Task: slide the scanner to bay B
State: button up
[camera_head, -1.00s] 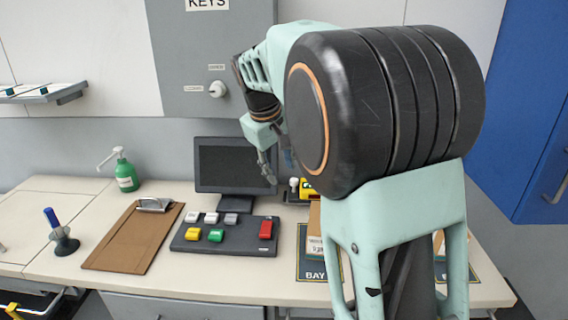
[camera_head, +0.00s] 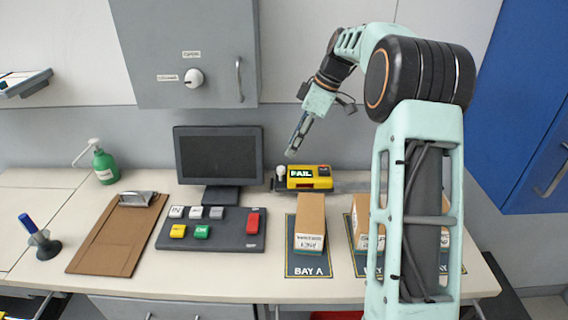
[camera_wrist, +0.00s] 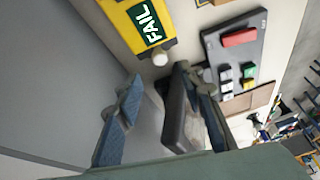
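The scanner (camera_wrist: 137,15) and knob (camera_wrist: 160,58) also show in the wrist view. My gripper (camera_head: 292,150) is above and slightly right of the knob, apart from it. In the wrist view my gripper (camera_wrist: 162,82) is open, with nothing held. The middle mat (camera_head: 361,268), its label mostly hidden by my arm, is right of bay A.
Cardboard boxes stand on the bay A mat (camera_head: 310,215) and middle mat (camera_head: 360,213). A monitor (camera_head: 219,156) stands left of the scanner, close to my gripper. A button panel (camera_head: 210,230), clipboard (camera_head: 115,238) and green bottle (camera_head: 104,165) lie farther left. A grey cabinet hangs above.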

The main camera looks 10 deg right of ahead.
aim_at(282, 168)
jog(key=x, duration=0.8)
jog(key=shift+f+p, duration=0.2)
jog(key=shift+p, duration=0.15)
grip_shut()
